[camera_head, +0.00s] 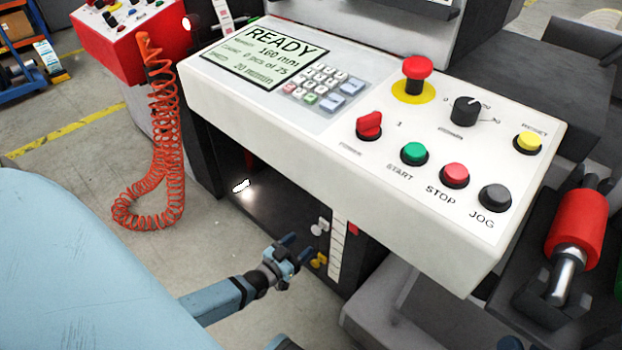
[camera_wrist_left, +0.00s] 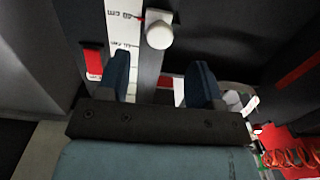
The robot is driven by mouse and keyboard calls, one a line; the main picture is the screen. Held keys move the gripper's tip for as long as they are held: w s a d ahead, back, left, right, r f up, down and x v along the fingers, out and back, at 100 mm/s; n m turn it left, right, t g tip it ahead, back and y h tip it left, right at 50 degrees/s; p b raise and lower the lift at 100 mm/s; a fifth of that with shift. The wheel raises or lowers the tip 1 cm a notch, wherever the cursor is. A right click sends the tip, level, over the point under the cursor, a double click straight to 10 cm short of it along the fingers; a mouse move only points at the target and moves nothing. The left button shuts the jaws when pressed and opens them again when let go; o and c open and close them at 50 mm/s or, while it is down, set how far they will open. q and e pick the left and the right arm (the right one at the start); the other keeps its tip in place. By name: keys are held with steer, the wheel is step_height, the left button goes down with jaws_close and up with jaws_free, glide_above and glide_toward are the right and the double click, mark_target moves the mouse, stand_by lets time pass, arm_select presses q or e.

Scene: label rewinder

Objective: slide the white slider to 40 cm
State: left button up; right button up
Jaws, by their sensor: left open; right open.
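The white slider knob (camera_head: 320,227) sits on a dark upright rail beside a white scale strip (camera_head: 337,250), low under the control panel. In the left wrist view the white knob (camera_wrist_left: 159,33) is beside the "40 cm" print on the scale (camera_wrist_left: 122,40), with a small red mark between them; the exact reading is too small to tell. My left gripper (camera_head: 294,247) is open and empty, just left of and below the knob. In its wrist view the two blue fingers (camera_wrist_left: 160,78) stand apart, with the knob beyond their tips. My right gripper is not clearly visible.
A yellow knob (camera_head: 318,259) is close below the white one, next to my left fingers. A red block (camera_head: 352,228) is right of the scale. The control panel (camera_head: 400,190) overhangs above. A coiled red hose (camera_head: 165,150) hangs at left; open floor lies between.

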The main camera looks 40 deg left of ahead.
arm_select(q)
steer(key=s+p, duration=0.1)
steer(key=s, duration=0.5)
steer(key=shift+s+a, duration=0.2)
steer(key=shift+a, duration=0.05)
arm_select(e)
step_height(320, 180, up, 3)
steer(key=shift+d+r+t, duration=0.15)
steer(key=shift+t, duration=0.55)
